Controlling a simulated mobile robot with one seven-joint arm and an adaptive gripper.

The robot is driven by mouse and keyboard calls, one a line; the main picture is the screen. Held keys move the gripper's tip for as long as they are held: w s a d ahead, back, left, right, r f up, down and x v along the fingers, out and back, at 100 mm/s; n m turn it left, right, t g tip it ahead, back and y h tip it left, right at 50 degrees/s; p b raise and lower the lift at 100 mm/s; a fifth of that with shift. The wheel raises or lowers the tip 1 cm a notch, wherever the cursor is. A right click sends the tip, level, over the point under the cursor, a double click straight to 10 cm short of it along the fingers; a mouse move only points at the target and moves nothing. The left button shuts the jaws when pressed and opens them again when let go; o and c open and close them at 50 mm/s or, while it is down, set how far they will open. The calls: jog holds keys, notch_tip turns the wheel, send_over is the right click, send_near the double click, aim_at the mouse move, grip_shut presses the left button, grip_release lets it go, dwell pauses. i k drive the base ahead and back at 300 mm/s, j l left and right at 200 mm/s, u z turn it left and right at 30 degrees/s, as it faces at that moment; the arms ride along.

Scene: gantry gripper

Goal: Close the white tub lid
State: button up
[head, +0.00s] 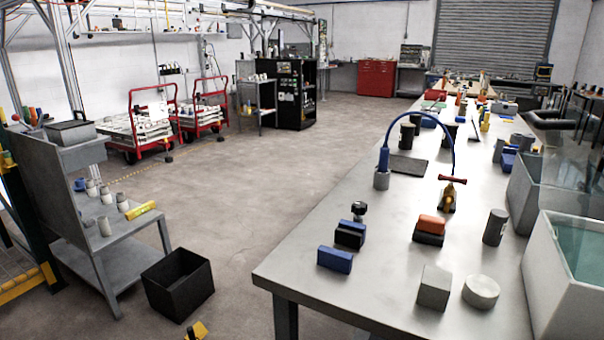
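A white tub (545,285) stands at the right edge of the picture, beside the long bench. It is cut off by the frame, and a teal surface shows inside its rim. A second pale grey-white tub (522,192) stands just behind it. A see-through panel (578,150) rises above the tubs and looks like a raised lid; I cannot tell which tub it belongs to. No lid clearly covers the near tub. My gripper is not in view.
The long grey bench (320,275) holds a grey cube (434,286), a white round block (481,291), a dark cylinder (495,227), blue blocks (335,260) and a curved blue hose (440,122). A black bin (178,284) stands on the floor at left. The middle floor is clear.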

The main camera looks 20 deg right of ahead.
aim_at(534, 117)
jog(key=j+z, duration=0.25)
jog(key=z, duration=0.25)
jog(key=i+j+z, duration=0.1)
jog(key=j+z, duration=0.15)
jog(key=z, duration=0.25)
jog(key=j+z, duration=0.25)
jog(key=z, duration=0.25)
jog(key=k+j+z, duration=0.1)
jog(key=j+z, duration=0.15)
jog(key=z, duration=0.25)
jog(key=i+l+u, duration=0.5)
jog(key=k, duration=0.1)
